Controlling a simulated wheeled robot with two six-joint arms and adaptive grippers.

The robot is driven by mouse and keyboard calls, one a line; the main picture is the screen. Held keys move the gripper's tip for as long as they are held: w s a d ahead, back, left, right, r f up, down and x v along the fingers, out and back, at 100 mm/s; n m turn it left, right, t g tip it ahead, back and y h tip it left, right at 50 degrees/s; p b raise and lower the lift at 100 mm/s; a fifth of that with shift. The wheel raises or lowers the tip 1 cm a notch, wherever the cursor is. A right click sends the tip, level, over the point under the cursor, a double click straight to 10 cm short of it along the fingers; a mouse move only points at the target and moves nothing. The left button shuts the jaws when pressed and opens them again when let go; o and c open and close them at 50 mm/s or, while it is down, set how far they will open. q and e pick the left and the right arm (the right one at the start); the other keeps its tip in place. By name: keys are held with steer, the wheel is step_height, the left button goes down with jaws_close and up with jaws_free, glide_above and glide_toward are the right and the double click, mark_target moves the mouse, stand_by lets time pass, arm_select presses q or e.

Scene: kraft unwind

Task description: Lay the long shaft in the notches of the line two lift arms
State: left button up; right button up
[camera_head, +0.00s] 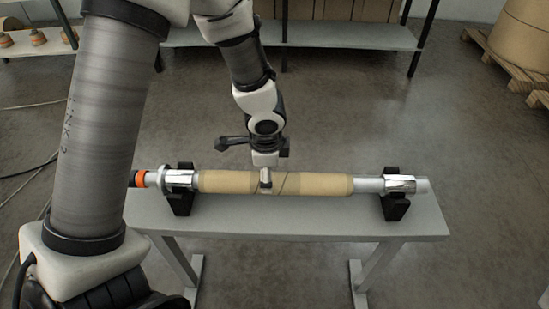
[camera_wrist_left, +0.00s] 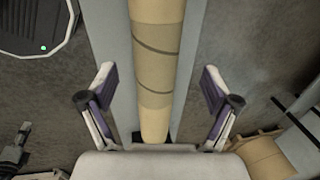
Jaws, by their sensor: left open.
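The long shaft (camera_head: 368,185) is silver, with a brown kraft core (camera_head: 225,182) around its middle and an orange ring (camera_head: 140,180) at its left end. It lies level across two black supports (camera_head: 180,198) (camera_head: 396,207) on a grey bench (camera_head: 300,221). My left gripper (camera_head: 265,178) hangs over the core's middle from above. In the left wrist view its fingers (camera_wrist_left: 157,85) are spread on either side of the core (camera_wrist_left: 158,70), with clear gaps in that view. The line two lift arms cannot be made out in either view. My right gripper is not seen.
A grey shelf (camera_head: 340,35) with cartons runs along the back. A large brown roll (camera_head: 522,35) stands on a wooden pallet (camera_head: 515,70) at the upper right. Cables (camera_head: 40,105) lie on the floor at left. The floor right of the bench is clear.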

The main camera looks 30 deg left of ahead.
arm_select(q)
steer(key=f+b, duration=0.1)
steer(key=f, duration=0.1)
steer(key=f+b, duration=0.1)
steer(key=f, duration=0.1)
steer(key=f+b, duration=0.1)
steer(key=f, duration=0.1)
steer(key=shift+w+a+f, duration=0.1)
steer(key=shift+w+a, duration=0.1)
steer(key=shift+w, duration=0.05)
steer(key=shift+w+f, duration=0.15)
steer(key=shift+f, duration=0.05)
steer(key=shift+r, duration=0.15)
steer(key=shift+c, duration=0.2)
jaws_close()
steer(key=c, duration=0.9)
jaws_free()
jaws_close()
steer(key=shift+r+p, duration=0.45)
steer(key=shift+r, duration=0.05)
steer(key=shift+r+p, duration=1.8)
steer(key=shift+r, duration=0.2)
steer(key=shift+r, duration=0.1)
